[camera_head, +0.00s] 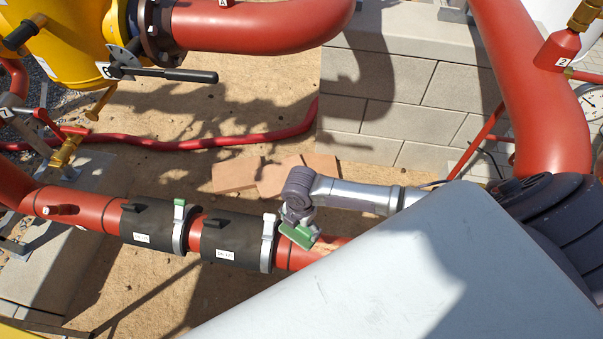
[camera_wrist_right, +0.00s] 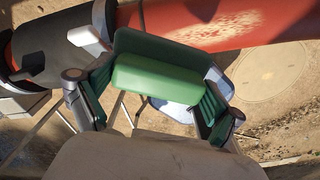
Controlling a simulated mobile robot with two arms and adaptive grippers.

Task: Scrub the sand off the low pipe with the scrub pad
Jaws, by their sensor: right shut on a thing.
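The low pipe (camera_head: 88,208) is red and runs across the lower left of the head view, with black sleeves and metal clamps around it. In the right wrist view its red surface (camera_wrist_right: 180,22) carries a pale, speckled sand patch (camera_wrist_right: 222,30). My right gripper (camera_head: 299,226) is shut on the green scrub pad (camera_head: 300,236), at the pipe's right end in the head view. The pad shows large between the fingers in the right wrist view (camera_wrist_right: 155,78). It overlaps the pipe's edge there; I cannot tell whether they touch. My left gripper is not in view.
Black sleeves (camera_head: 228,238) and a clamp (camera_head: 268,243) lie just left of the pad. Flat bricks (camera_head: 237,174) lie on sandy ground behind the pipe. A block wall (camera_head: 400,95) and a thick red pipe (camera_head: 530,80) stand at the back right.

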